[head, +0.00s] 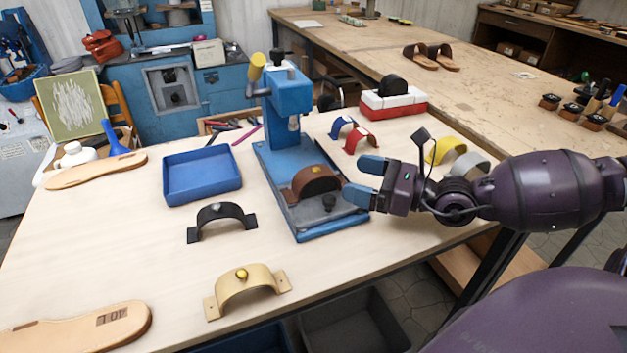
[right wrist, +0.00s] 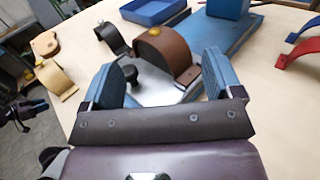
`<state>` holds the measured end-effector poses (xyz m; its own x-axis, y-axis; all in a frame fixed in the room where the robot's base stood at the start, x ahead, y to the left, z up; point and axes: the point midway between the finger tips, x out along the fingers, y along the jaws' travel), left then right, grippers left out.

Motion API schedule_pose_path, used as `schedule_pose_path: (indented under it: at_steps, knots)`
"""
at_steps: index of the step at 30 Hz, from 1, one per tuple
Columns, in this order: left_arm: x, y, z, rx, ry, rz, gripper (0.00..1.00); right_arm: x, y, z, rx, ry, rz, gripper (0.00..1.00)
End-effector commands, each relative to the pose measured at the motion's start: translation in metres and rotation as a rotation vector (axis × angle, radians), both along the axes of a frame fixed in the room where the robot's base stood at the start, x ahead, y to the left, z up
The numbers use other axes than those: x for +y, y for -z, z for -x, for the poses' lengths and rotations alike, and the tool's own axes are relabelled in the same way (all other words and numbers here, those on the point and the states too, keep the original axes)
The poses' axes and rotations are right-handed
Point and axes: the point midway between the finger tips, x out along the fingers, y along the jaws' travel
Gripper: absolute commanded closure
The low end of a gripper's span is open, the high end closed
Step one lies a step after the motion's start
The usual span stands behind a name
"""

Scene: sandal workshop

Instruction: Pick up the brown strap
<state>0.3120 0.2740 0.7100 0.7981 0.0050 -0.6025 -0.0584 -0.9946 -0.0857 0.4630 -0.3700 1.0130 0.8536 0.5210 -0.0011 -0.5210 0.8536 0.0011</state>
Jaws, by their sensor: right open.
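The brown strap (head: 318,180) is an arched band standing on the metal plate of the blue press (head: 290,110). In the right wrist view the brown strap (right wrist: 172,50) lies just beyond and between my fingers, with a brass knob on top. My right gripper (head: 364,181) is open and empty, just right of the strap, its blue fingers pointing at it. In the right wrist view the right gripper (right wrist: 160,72) has its fingers wide apart, and I see no contact with the strap.
A black strap (head: 222,213), a gold strap (head: 245,283) and a blue tray (head: 202,174) are left of the press. Red (head: 360,138), blue, yellow (head: 447,150) and white straps stand behind my right arm. The table's front left is mostly clear between the sandal soles.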

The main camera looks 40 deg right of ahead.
Motion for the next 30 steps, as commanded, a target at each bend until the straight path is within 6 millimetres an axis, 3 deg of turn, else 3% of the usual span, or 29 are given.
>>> schedule_pose_path:
  at_steps: [13,24,30]
  knots:
    - [-0.003,-0.011,-0.017,-0.039,0.010,0.001,0.62,0.013,-0.003,-0.020,-0.003,0.000,-0.001,0.15]
    - [-0.003,-0.026,-0.015,-0.058,-0.001,0.008,0.62,0.034,-0.014,-0.045,-0.010,0.002,-0.003,0.15]
    - [-0.001,-0.022,-0.005,-0.035,-0.008,0.007,0.62,0.041,-0.012,-0.056,-0.006,0.000,0.000,0.15]
